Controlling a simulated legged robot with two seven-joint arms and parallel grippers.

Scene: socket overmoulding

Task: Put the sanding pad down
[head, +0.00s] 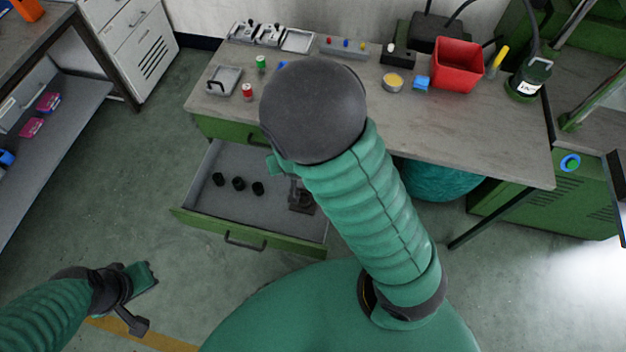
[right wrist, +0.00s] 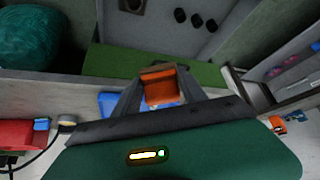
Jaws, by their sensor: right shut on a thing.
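The sanding pad (right wrist: 160,86) appears in the right wrist view as an orange block. My right gripper (right wrist: 160,90) is shut on it, one dark finger on each side. A flat blue patch (right wrist: 112,103) shows behind the fingers; I cannot tell whether the pad touches it. In the head view, my raised right arm hides the right gripper and the pad. My left gripper (head: 140,290) is low at the left, over the floor and away from the bench; its finger opening is unclear.
The grey workbench (head: 490,140) carries a red bin (head: 459,65), a yellow tin (head: 393,82), a blue block (head: 421,83) and small parts along the back. The drawer (head: 225,232) stands open, holding several black pieces (head: 238,184). The bench's right front is clear.

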